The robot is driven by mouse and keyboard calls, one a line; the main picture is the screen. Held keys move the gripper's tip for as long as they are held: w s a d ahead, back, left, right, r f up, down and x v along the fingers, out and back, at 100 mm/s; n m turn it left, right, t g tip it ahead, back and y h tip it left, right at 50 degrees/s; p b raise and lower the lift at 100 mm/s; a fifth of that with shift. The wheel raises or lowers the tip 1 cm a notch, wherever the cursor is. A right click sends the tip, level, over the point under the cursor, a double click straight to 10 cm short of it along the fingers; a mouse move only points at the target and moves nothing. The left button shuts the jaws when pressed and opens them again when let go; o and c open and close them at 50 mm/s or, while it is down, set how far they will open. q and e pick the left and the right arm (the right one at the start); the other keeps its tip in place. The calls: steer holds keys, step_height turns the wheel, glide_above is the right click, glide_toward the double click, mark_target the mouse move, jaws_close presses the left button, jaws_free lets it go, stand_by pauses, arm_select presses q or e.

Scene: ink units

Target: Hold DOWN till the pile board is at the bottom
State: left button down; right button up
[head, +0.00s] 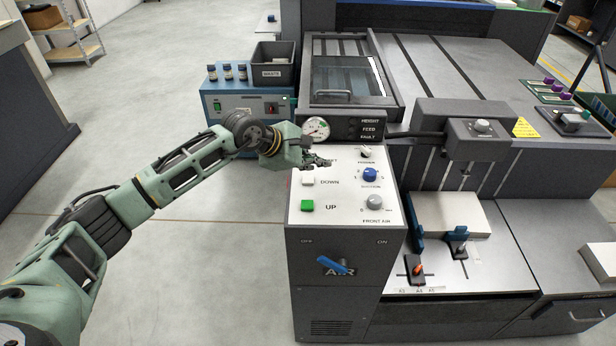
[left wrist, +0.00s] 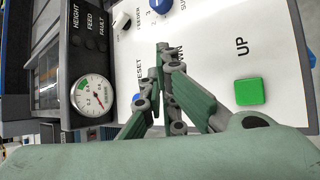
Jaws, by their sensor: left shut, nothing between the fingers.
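The white DOWN button (head: 308,181) sits on the white top of the control panel (head: 340,208), above the green UP button (head: 307,205). UP also shows in the left wrist view (left wrist: 249,92), where my fingers cover the DOWN button and part of its label. My left gripper (head: 328,162) is shut and empty over the panel's upper part, just beyond the DOWN button in the head view. Its fingertips (left wrist: 164,48) also show in the left wrist view; contact with the panel cannot be told. A white paper stack (head: 450,215) lies at right; no pile board can be made out.
A gauge (head: 315,128) and a dark indicator box (head: 350,124) stand behind the panel. A blue knob (head: 370,174), a grey knob (head: 375,201) and a blue AIR lever (head: 334,265) are nearby. A blue unit (head: 230,105) with small bottles stands behind my arm.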

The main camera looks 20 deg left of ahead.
arm_select(q)
step_height(320, 180, up, 3)
steer(key=shift+r+p, duration=0.1)
steer(key=shift+p, duration=0.4)
